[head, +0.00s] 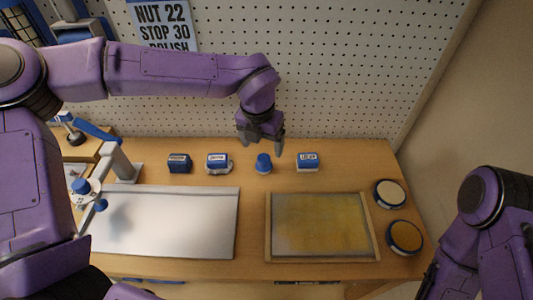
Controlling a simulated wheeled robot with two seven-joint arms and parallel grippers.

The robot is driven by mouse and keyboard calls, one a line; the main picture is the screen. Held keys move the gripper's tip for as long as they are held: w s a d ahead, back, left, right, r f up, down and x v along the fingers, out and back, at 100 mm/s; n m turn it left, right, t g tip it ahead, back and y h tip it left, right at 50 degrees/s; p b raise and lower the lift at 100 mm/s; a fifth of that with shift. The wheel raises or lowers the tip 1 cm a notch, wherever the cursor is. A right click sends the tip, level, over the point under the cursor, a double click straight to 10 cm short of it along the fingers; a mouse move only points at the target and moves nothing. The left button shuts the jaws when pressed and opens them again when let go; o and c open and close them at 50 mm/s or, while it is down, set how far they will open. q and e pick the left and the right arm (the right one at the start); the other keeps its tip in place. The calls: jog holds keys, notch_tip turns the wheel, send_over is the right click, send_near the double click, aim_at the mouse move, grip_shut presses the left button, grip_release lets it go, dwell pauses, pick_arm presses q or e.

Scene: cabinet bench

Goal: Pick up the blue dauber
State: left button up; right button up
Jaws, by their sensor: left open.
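The blue dauber (264,162), a small round blue piece with a narrower top, stands on the wooden bench between two labelled blue blocks. My left gripper (262,146) is open, pointing down just above and behind the dauber in the picture. Its fingers look empty, and I cannot tell the exact height gap. My right arm shows at the lower right, but its gripper is not visible.
Labelled blue blocks (179,163), (218,163) and (308,162) stand in the dauber's row. In front lie a white board (165,225) and a framed yellowish panel (320,225). Two round pads (390,193), (404,237) sit right. A pegboard (340,70) rises behind.

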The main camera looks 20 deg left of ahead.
aim_at(264, 158)
pick_arm(q)
jog(key=f, duration=0.2)
jog(key=f+p, duration=0.1)
jog(key=f, duration=0.2)
jog(key=w+f, duration=0.1)
jog(key=f, duration=0.2)
jog(key=shift+w+p, duration=0.1)
jog(key=shift+p, duration=0.3)
jog(key=shift+f, duration=0.2)
jog(key=c, duration=1.2)
notch_tip(264, 158, up, 3)
jog(key=shift+w+f+b, duration=0.1)
jog(key=shift+b, duration=0.7)
jog(key=s+d+r+b, duration=0.2)
jog(key=s+r+b, duration=0.1)
jog(key=s+r, duration=0.7)
jog(key=s, duration=0.4)
jog(key=shift+d+r, duration=0.15)
jog(key=shift+d, duration=0.2)
